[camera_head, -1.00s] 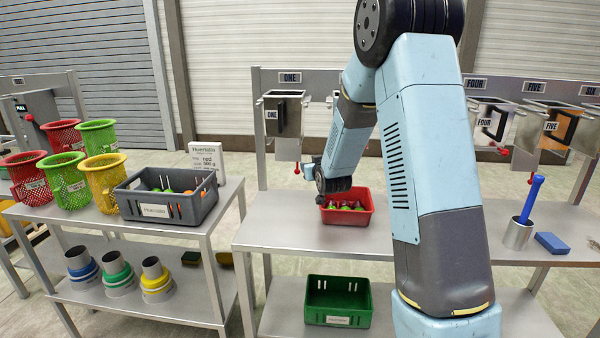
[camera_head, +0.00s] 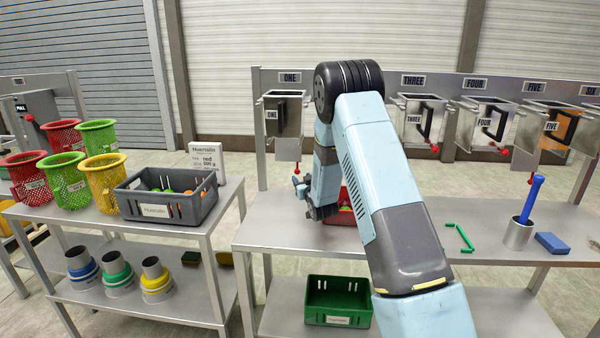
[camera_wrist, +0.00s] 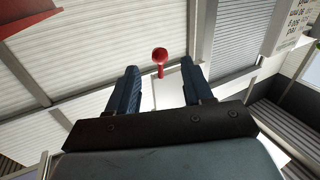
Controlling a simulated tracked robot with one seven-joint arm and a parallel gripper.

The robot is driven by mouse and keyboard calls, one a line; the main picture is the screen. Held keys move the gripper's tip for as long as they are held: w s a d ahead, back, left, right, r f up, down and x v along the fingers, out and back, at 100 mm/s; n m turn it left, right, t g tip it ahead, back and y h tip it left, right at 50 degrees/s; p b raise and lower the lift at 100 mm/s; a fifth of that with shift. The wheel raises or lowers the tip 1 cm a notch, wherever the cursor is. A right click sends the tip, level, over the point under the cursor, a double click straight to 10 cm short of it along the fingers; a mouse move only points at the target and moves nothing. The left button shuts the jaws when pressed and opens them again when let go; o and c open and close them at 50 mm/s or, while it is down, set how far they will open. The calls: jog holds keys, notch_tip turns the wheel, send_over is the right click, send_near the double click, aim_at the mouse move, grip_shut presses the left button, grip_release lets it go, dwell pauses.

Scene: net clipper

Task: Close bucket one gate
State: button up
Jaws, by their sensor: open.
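Bucket one (camera_head: 283,118) is a grey metal hopper hanging on the rack at the left, under the label ONE. A rod with a red knob (camera_head: 297,170) hangs below it. My gripper (camera_head: 299,187) is just below this knob in the head view, with its blue fingers pointing up. In the wrist view my gripper (camera_wrist: 160,78) is open and empty. A red knob (camera_wrist: 160,56) on a short stem shows in line with the gap, around the fingertip ends; contact cannot be told. Whether the gate is open or shut cannot be made out.
A red crate (camera_head: 345,217) sits on the bench behind my arm, partly hidden. A grey crate (camera_head: 160,210) and coloured mesh baskets (camera_head: 105,178) stand on the left table. Bucket three (camera_head: 415,122) hangs further right.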

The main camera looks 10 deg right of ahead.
aim_at(298, 173)
jog(key=w, duration=0.8)
jog(key=shift+w+a, duration=0.3)
jog(key=shift+a, duration=0.1)
jog(key=shift+c, duration=0.5)
grip_shut()
